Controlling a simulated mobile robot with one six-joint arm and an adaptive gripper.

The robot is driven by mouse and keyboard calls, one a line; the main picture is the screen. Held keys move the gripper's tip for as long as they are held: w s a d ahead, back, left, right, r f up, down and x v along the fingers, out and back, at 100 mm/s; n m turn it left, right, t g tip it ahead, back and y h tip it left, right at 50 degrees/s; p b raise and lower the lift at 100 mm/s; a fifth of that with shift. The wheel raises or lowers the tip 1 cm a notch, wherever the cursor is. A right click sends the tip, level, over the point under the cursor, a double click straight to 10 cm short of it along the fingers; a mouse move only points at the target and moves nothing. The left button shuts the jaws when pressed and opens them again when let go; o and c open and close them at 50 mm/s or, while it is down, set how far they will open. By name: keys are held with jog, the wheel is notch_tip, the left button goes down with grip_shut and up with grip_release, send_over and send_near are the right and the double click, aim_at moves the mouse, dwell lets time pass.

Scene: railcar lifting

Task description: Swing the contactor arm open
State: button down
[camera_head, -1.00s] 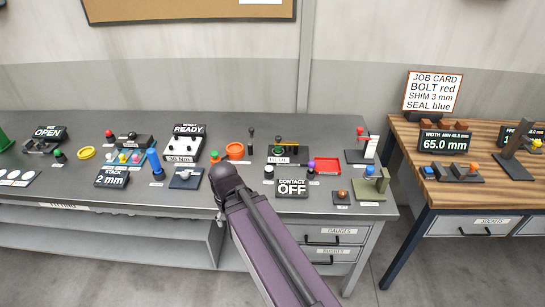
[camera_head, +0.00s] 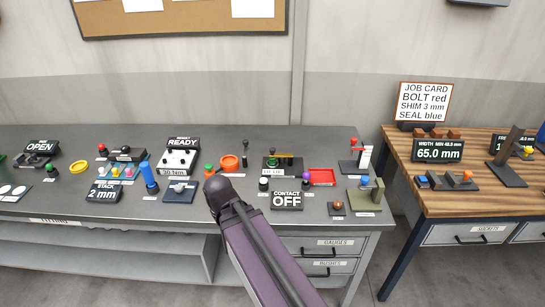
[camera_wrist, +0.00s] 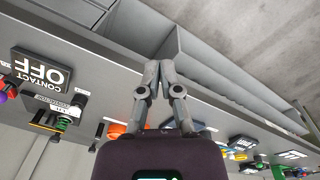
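The CONTACT sign (camera_head: 287,200) reads OFF and stands near the bench's front edge. Just behind it is a dark-based device with a yellow bar (camera_head: 286,155), which looks like the contactor arm; its label is too small to read. The bar lies roughly level. In the wrist view the CONTACT sign (camera_wrist: 42,70) is at upper left, with the small device and its green part (camera_wrist: 63,123) below it. My gripper (camera_wrist: 159,64) shows in the wrist view with its fingertips together and nothing between them. It is apart from the device. The head view does not show the fingers.
A black-and-white knob (camera_head: 263,184) and a purple knob (camera_head: 306,176) flank the sign. A wooden table (camera_head: 475,200) is at right.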

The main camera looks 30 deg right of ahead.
aim_at(272, 152)
jog(key=w+d+f+n+t+h+b, duration=0.3)
jog(key=w+d+n+t+h+b, duration=0.2)
jog(key=w+d+n+b, duration=0.6)
jog(key=w+d+f+n+t+h+b, duration=0.2)
jog(key=w+d+n+t+h+b, duration=0.4)
jog(key=w+d+n+b, duration=0.6)
jog(key=w+n+h+b, duration=0.1)
jog(key=n+h, duration=0.1)
jog(key=shift+w+d+f+n+t, duration=0.2)
jog(key=shift+f+n+t, duration=0.1)
jog(key=shift+f+n, duration=0.1)
jog(key=x, duration=1.4)
jog(key=shift+s, duration=0.1)
jog(key=shift+d, duration=0.25)
